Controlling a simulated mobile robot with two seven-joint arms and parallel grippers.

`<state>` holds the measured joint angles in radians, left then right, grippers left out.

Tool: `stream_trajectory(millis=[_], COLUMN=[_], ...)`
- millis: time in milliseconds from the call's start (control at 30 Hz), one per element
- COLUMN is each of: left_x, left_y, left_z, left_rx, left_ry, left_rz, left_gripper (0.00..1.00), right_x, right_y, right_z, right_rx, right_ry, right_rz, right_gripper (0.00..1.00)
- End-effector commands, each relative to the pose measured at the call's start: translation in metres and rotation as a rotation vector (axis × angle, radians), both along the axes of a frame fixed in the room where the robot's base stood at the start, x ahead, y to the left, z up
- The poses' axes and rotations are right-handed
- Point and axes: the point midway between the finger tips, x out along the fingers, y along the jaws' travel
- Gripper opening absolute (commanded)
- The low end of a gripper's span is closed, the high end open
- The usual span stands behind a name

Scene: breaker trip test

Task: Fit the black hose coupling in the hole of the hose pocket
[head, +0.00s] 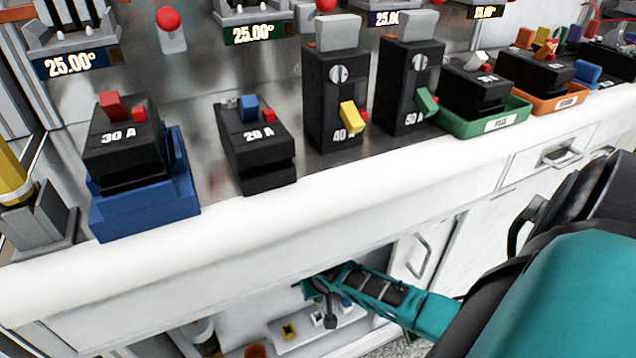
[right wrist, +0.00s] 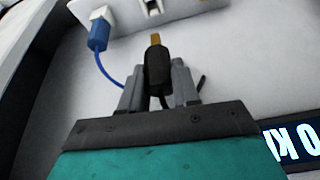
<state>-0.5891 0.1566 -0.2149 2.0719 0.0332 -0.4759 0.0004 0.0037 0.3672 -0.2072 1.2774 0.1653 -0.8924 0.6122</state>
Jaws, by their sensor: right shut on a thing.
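My right gripper (right wrist: 158,88) is shut on the black hose coupling (right wrist: 157,68), which stands out past the grey fingers with a brass-coloured tip. A thin black line shows beside the right finger. Beyond the tip is a white plate (right wrist: 185,12) with a dark opening, apart from the coupling; I cannot tell for sure that it is the hose pocket. In the head view my right gripper (head: 325,294) is low, in the open space under the counter, over a pale strip (head: 325,330) with small fittings. The coupling is hard to make out there. My left gripper is not in view.
A blue plug (right wrist: 99,34) with a blue cable (right wrist: 108,72) sits at the plate's left part. A dark lettered sign (right wrist: 295,140) is at lower right. The white counter edge (head: 300,205) overhangs my right gripper; several breakers stand on the counter.

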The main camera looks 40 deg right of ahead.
Motion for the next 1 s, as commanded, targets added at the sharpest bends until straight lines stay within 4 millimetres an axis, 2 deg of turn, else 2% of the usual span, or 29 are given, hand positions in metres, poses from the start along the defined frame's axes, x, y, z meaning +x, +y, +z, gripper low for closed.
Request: stream_trajectory(millis=[33, 100, 400, 600, 1000], left_x=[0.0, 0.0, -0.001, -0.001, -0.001], left_y=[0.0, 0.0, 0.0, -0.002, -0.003], left_z=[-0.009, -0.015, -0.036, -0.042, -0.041], left_rx=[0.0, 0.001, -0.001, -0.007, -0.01], left_ry=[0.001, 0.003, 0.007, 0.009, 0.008], left_rz=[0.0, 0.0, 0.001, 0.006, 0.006], left_gripper=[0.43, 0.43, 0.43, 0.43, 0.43], right_x=[-0.001, -0.001, -0.001, -0.001, -0.001], right_y=[0.0, 0.0, 0.0, 0.0, 0.0], right_z=[-0.01, -0.018, -0.045, -0.054, -0.055], right_rx=[0.0, 0.0, 0.0, 0.0, 0.0], right_ry=[0.002, 0.002, 0.002, 0.001, 0.001], right_rz=[0.0, -0.001, 0.0, 0.0, 0.0], right_gripper=[0.0, 0.0, 0.0, 0.0, 0.0])
